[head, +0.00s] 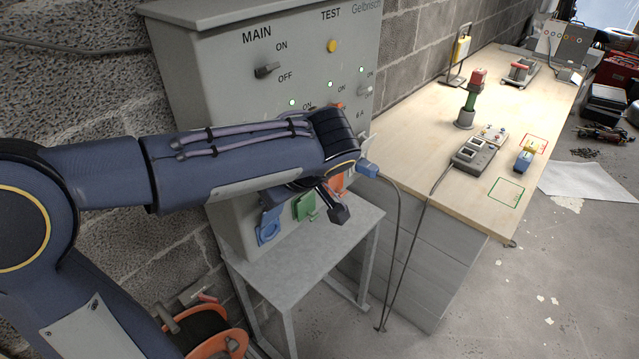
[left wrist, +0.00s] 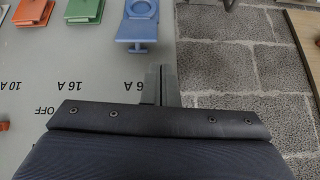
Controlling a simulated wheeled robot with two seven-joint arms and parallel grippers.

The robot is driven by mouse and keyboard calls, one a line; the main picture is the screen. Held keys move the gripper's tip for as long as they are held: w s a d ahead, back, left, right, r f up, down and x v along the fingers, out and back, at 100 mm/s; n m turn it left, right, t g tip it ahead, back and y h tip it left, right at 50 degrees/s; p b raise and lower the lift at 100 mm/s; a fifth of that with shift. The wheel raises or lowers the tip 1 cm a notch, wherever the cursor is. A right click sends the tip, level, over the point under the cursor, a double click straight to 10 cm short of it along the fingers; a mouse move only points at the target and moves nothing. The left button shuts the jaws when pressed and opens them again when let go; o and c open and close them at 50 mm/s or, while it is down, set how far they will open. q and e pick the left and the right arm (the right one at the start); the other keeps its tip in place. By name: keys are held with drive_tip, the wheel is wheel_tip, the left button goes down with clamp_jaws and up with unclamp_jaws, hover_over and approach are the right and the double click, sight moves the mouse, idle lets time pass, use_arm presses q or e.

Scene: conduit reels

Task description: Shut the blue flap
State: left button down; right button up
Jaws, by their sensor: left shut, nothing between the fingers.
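My right gripper is not in view.
The green flap (head: 305,206) and orange flap (head: 338,184) are beside the blue one. A blue piece (head: 369,168) shows past my wrist. A grey stand (head: 290,262) lies below. A wooden bench (head: 420,125) stands right; an orange reel (head: 218,343) is on the floor.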

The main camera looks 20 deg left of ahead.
use_arm(q)
drive_tip(key=shift+n+y, duration=0.4)
drive_tip(key=w+a+f, duration=0.1)
drive_tip(key=f, duration=0.1)
drive_tip(key=w+a+f, duration=0.2)
drive_tip(key=w+a+f+p, duration=0.1)
drive_tip(key=f, duration=0.2)
drive_tip(key=shift+w+a, duration=0.15)
drive_tip(key=shift+w, duration=0.15)
